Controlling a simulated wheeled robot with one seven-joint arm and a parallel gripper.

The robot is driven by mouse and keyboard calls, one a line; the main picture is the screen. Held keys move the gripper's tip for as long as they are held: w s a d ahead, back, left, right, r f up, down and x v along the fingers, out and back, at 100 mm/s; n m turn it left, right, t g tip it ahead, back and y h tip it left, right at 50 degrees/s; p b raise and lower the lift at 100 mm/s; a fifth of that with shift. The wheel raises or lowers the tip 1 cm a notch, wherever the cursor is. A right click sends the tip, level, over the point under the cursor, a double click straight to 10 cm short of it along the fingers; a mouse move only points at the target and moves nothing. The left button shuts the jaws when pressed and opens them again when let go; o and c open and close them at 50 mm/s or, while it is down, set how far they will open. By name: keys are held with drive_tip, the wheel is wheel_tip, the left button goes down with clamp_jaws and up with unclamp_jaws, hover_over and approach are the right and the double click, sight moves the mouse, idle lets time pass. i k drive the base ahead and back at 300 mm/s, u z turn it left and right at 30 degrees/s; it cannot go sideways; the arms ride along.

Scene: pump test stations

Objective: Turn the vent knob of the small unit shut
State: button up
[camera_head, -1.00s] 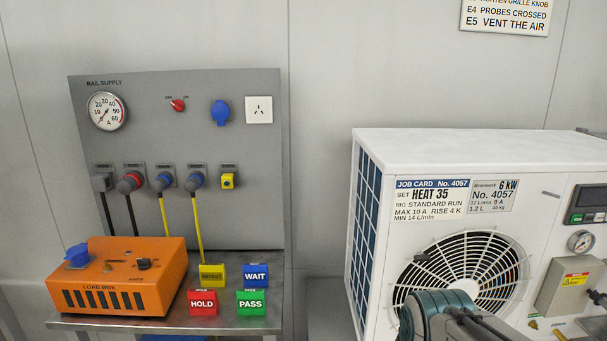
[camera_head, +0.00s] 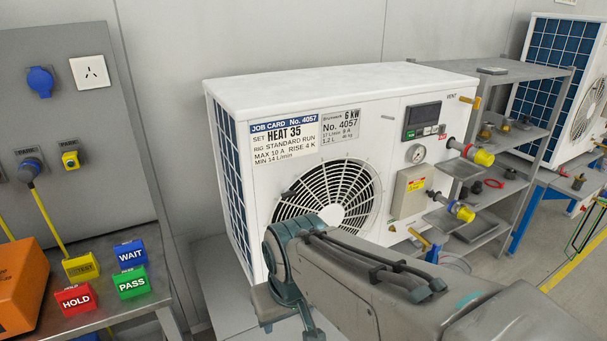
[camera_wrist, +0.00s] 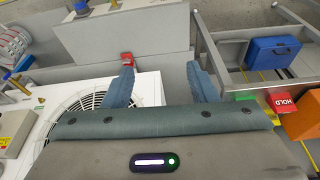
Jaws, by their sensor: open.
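The small unit (camera_head: 225,138) is a white box labelled 6 kW with a round fan grille, in the middle of the head view. Its vent knob (camera_head: 470,101) is a yellow-orange handle beside the word VENT, at the upper right of the unit's front. It appears to stick out sideways, but its exact setting is too small to tell. My gripper (camera_wrist: 164,86) is open and empty, its two blue-grey fingers apart in the wrist view. It is low in front of the fan, left of and well below the knob. I cannot pick out the vent knob in the wrist view.
A grey shelf rack (camera_head: 535,75) stands right of the unit. A bench at left holds coloured blocks (camera_head: 132,284) and an orange load box (camera_head: 22,290).

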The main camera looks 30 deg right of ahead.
sight(476, 101)
drive_tip(key=z, duration=2.35)
drive_tip(key=i, duration=1.25)
drive_tip(key=u, duration=0.55)
